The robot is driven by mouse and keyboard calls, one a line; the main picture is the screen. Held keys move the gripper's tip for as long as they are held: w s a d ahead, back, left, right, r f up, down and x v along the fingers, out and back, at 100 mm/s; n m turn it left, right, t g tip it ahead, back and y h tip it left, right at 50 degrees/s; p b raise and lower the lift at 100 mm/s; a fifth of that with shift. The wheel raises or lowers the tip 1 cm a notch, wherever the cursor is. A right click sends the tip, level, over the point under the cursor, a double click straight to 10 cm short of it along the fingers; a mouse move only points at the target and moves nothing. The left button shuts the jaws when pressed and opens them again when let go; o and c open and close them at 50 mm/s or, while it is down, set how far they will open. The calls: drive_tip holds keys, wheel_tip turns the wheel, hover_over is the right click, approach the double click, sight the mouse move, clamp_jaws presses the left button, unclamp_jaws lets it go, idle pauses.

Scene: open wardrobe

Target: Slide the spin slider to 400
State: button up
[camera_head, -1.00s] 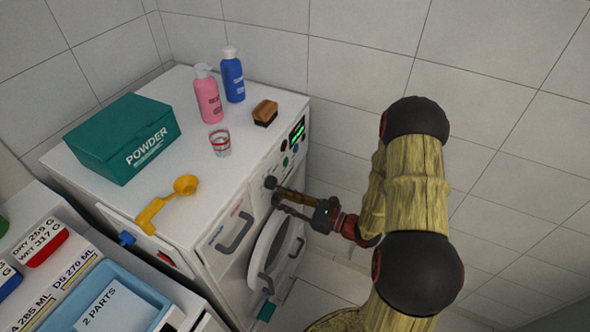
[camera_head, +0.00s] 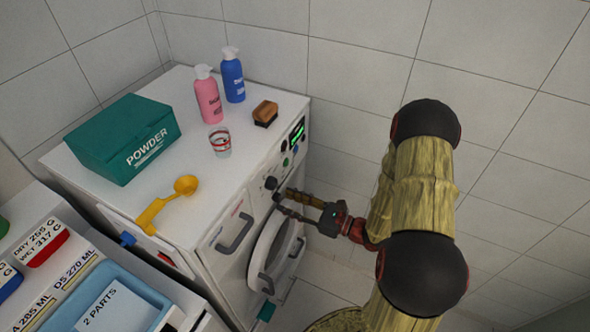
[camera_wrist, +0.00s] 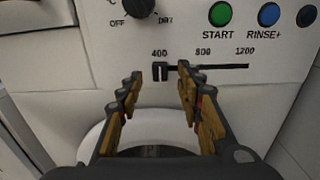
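The spin slider (camera_wrist: 160,71) is a small dark knob on a horizontal slot in the wrist view. It stands at the slot's left end, under the printed 400; 800 and 1200 are printed farther right. My gripper (camera_wrist: 158,82) is open, its yellow-lined fingers apart on either side of the slider knob in the picture. I see no contact with the knob. In the head view my gripper (camera_head: 282,200) is in front of the washing machine (camera_head: 257,165), just above its round door. The slider is too small to make out there.
Above the slider are a dark dial (camera_wrist: 138,6), a green START button (camera_wrist: 220,14) and a blue RINSE+ button (camera_wrist: 269,14). The round door (camera_head: 270,250) hangs below. A detergent drawer handle (camera_head: 235,232) juts out to the left. Bottles and a powder box stand on top.

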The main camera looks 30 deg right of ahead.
drive_tip(key=v, duration=0.4)
drive_tip(key=shift+s+d, duration=0.25)
idle(0.5)
